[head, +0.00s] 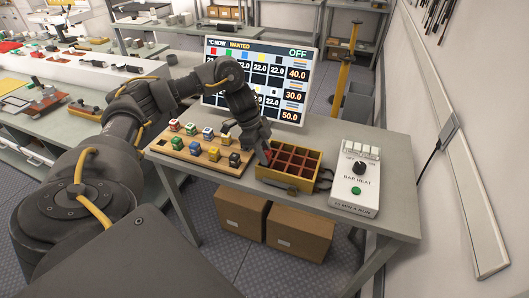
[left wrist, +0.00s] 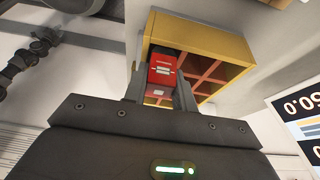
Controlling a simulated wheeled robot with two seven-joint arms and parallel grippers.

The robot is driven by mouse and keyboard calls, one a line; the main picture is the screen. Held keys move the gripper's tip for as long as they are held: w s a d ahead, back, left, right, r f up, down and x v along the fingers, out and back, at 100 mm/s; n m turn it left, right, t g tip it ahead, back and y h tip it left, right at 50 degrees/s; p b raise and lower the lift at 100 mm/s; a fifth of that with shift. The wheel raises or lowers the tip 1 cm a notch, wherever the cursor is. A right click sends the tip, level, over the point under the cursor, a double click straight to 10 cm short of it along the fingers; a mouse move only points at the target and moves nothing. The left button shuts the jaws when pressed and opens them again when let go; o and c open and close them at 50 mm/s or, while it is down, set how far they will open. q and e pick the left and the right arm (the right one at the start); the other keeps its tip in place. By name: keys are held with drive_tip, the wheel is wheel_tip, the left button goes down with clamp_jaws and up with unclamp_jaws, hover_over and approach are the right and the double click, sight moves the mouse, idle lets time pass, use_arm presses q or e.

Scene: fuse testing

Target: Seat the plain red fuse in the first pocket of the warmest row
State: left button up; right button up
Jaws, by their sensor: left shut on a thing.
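My left gripper (head: 265,148) is shut on a red fuse (head: 267,156), at the left part of the yellow block (head: 284,183) with its grid of dark red pockets. In the left wrist view the red fuse (left wrist: 162,70) shows small pale marks, between the fingers (left wrist: 160,92) and against the edge of the yellow block (left wrist: 215,36). I cannot tell whether the fuse is inside a pocket or above it. The other pockets I see look empty. The screen (head: 262,80) reads OFF, with wanted values 40.0, 30.0 and 50.0 from top to bottom. My right gripper is not in view.
A wooden rack (head: 165,150) left of the block holds several coloured fuses. A white BAR HEAT box (head: 356,185) with a black knob and green button stands to the right. Cardboard boxes (head: 298,230) sit under the table. Bare tabletop (head: 398,190) lies at the right.

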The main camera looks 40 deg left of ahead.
use_arm(q)
drive_tip(key=shift+f, duration=0.5)
drive_tip(key=o, duration=0.9)
drive_tip(key=shift+o, duration=0.8)
drive_tip(key=shift+w+a+r, duration=0.1)
drive_tip(key=shift+a+r, duration=0.05)
drive_tip(key=shift+r, duration=0.3)
drive_tip(key=p+v, duration=0.2)
drive_tip(key=v, duration=0.8)
drive_tip(key=shift+s, duration=0.2)
drive_tip(key=shift+f, duration=0.1)
